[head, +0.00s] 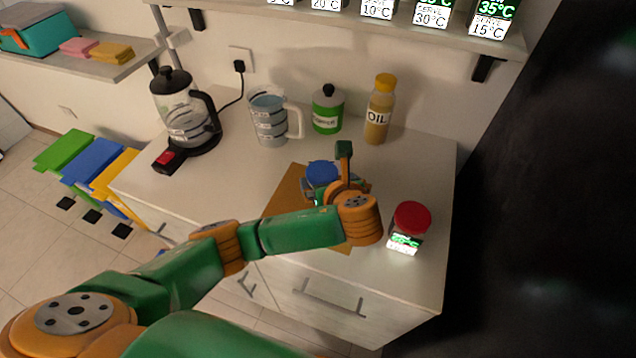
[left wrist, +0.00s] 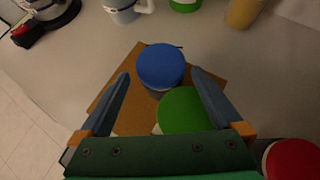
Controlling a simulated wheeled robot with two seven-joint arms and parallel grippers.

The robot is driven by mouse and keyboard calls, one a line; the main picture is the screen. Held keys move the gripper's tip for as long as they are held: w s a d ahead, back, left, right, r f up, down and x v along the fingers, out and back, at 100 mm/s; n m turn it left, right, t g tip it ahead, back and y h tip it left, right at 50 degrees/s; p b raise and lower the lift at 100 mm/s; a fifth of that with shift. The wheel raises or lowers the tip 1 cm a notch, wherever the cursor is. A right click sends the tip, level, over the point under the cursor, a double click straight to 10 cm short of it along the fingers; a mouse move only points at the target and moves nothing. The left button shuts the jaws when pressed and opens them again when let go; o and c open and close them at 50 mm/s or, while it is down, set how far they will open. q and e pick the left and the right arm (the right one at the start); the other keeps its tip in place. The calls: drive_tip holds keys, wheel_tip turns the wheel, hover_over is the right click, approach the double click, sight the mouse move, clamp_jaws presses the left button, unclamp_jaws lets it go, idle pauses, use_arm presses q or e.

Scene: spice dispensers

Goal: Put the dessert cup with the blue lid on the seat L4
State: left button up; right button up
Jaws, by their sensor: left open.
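The dessert cup with the blue lid (head: 321,171) stands on a brown board on the counter, partly hidden by my left gripper (head: 330,188) in the head view. In the left wrist view the blue-lidded cup (left wrist: 161,68) lies between the tips of the open fingers of my left gripper (left wrist: 160,78). I cannot make out which place is seat L4. My right gripper is not in view.
A red-lidded cup with a lit display (head: 408,228) stands right of the board (head: 284,195). An oil bottle (head: 379,112), a green jar (head: 327,110), a measuring jug (head: 270,118) and a kettle (head: 185,112) stand behind. A shelf (head: 400,22) above carries several lit temperature displays.

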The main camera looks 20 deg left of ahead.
sight(323, 174)
use_arm(q)
drive_tip(key=x, duration=0.5)
drive_tip(key=shift+w+a, duration=0.15)
drive_tip(key=shift+w, duration=0.15)
drive_tip(key=shift+c, duration=0.4)
drive_tip(key=c, duration=1.4)
